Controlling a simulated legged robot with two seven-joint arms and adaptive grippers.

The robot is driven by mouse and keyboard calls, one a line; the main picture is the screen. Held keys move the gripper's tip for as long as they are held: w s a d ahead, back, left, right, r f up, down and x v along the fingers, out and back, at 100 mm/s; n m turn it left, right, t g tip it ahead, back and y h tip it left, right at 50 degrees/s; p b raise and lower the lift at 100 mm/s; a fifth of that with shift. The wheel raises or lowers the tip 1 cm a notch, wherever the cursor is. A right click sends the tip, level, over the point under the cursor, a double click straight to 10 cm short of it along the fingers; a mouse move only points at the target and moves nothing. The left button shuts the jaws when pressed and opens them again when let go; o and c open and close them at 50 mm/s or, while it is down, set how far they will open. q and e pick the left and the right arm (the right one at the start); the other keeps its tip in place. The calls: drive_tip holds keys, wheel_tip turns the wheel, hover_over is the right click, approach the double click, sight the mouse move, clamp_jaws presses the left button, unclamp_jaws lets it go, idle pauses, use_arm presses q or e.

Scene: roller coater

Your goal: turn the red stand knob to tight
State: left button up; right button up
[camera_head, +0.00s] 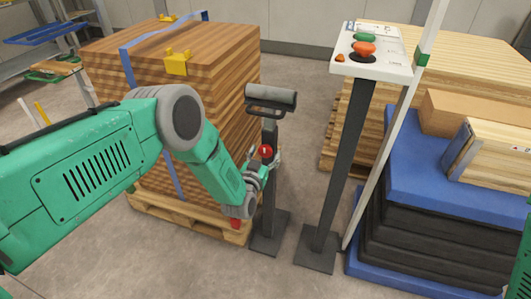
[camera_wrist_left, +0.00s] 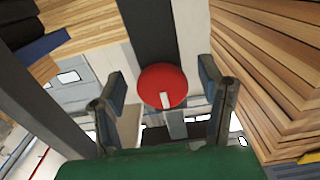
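The red knob (camera_head: 265,152) sits on the dark post of the roller stand (camera_head: 269,205), below its grey roller (camera_head: 271,96). In the left wrist view the knob (camera_wrist_left: 162,86) is a round red disc with a white mark pointing toward the bottom of the picture. My left gripper (camera_head: 264,160) is at the knob. In the left wrist view its two fingers (camera_wrist_left: 162,92) are spread, one on each side of the knob, with a visible gap on both sides. Whether the fingertips reach past the knob's face is unclear. My right gripper is not in view.
A strapped stack of brown boards (camera_head: 225,75) on a pallet stands close behind and left of the stand. A post with a control panel (camera_head: 372,68) with green and red buttons stands to the right. Blue and black stacked blocks (camera_head: 435,190) are further right.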

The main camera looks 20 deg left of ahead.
use_arm(q)
drive_tip(key=shift+r, duration=0.15)
drive_tip(key=s, duration=1.2)
drive_tip(key=shift+a, duration=0.2)
